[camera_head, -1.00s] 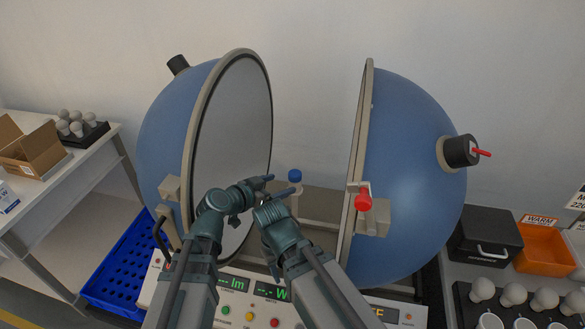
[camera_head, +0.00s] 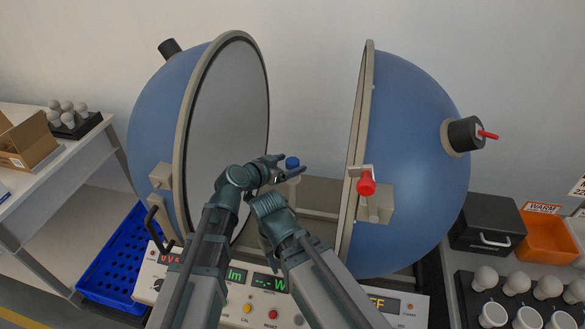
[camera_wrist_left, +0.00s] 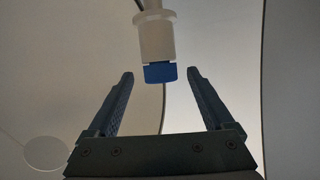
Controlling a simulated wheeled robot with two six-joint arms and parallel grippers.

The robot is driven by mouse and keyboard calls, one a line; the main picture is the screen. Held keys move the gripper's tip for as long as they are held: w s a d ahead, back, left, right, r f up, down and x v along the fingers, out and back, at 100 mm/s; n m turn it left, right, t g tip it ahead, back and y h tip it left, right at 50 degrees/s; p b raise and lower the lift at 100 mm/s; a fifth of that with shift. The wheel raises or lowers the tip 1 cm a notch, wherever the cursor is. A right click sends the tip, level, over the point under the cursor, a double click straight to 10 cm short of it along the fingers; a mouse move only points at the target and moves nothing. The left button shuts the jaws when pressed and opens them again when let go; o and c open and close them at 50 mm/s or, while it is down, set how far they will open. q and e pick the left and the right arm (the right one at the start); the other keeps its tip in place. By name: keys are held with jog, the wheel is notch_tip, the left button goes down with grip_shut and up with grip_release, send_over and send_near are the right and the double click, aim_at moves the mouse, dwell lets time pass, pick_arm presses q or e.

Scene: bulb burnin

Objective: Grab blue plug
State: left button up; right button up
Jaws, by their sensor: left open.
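The blue plug (camera_head: 292,163) sits on top of a pale post (camera_head: 293,190) between the two halves of the sphere. My left gripper (camera_head: 291,165) is at the plug, with one finger on its far side and one on its near right side. In the left wrist view the blue plug (camera_wrist_left: 160,73) shows between the tips of my open left gripper (camera_wrist_left: 160,76), with a visible gap on both sides. The pale post (camera_wrist_left: 157,38) shows beyond it. My right arm reaches in from below, but its fingers do not show.
The left sphere half (camera_head: 150,125) and right sphere half (camera_head: 415,160) stand open on both sides of my arms. A control panel (camera_head: 245,290) lies in front.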

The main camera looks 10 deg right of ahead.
aim_at(297, 159)
pick_arm(q)
jog(key=shift+b+x, duration=0.85)
jog(key=shift+x, duration=1.8)
jog(key=shift+r, duration=0.2)
jog(key=shift+c, duration=0.6)
grip_shut()
jog(key=shift+r, duration=0.1)
notch_tip(297, 159, up, 10)
jog(key=p, duration=1)
